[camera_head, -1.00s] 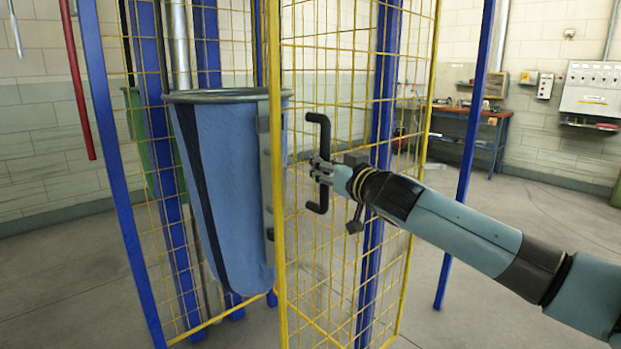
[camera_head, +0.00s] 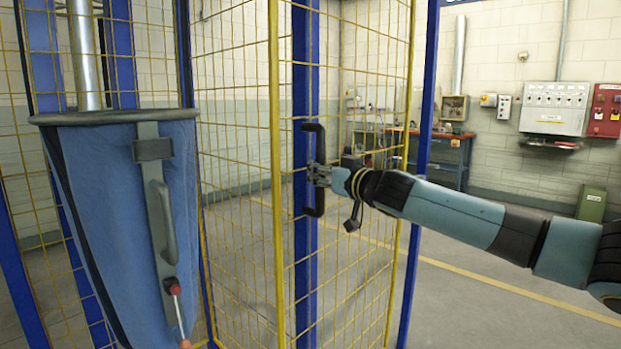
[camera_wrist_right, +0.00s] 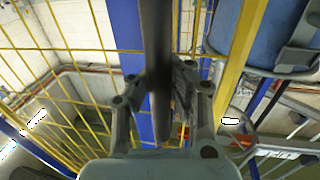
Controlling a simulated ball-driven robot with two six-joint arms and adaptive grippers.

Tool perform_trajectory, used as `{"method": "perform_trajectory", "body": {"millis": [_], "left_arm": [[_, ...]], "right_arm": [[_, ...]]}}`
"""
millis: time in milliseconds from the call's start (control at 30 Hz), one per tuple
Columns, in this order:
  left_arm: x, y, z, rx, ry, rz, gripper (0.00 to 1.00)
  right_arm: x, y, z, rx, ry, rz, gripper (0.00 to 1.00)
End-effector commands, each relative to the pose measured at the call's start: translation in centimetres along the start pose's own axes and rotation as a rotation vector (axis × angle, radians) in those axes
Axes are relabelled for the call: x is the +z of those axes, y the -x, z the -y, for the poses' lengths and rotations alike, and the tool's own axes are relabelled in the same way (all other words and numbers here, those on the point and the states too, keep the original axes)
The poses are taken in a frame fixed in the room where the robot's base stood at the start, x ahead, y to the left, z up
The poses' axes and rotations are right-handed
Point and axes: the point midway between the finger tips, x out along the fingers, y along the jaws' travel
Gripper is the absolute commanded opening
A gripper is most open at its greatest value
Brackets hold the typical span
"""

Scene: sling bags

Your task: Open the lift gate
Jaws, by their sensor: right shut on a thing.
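The lift gate (camera_head: 275,200) is a yellow-framed mesh panel that stands swung out, with a gap between its edge and the blue sling bag. A black D-shaped handle (camera_head: 318,207) sits upright on the gate. My right gripper (camera_head: 318,174) is shut on the handle's upright bar. In the right wrist view the dark bar (camera_wrist_right: 157,60) runs between the two fingers (camera_wrist_right: 157,95). My left gripper is not in view.
Blue posts (camera_head: 418,170) stand around the gate. A workbench (camera_head: 430,150) and wall boxes (camera_head: 555,108) are at the back right.

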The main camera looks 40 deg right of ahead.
Motion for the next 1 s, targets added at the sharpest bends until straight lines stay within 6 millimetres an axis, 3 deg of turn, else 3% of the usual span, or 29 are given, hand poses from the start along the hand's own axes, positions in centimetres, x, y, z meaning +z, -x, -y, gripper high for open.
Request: {"method": "perform_trajectory", "body": {"millis": [33,567,600,800,1000], "left_arm": [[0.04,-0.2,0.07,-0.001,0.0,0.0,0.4],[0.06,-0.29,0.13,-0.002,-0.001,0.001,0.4],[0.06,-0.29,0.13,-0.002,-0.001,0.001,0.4],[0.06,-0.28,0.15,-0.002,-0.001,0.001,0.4],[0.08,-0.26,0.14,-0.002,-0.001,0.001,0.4]], "right_arm": [[0.91,0.11,-0.61,0.01,0.0,0.016,0.0],[0.79,0.01,-1.1,0.009,-0.001,0.015,0.0],[0.79,0.0,-1.09,0.009,0.0,0.015,0.15],[0.51,-0.05,-0.98,0.005,0.0,0.01,0.41],[0.3,-0.09,-0.89,0.003,0.0,0.005,0.44]]}}
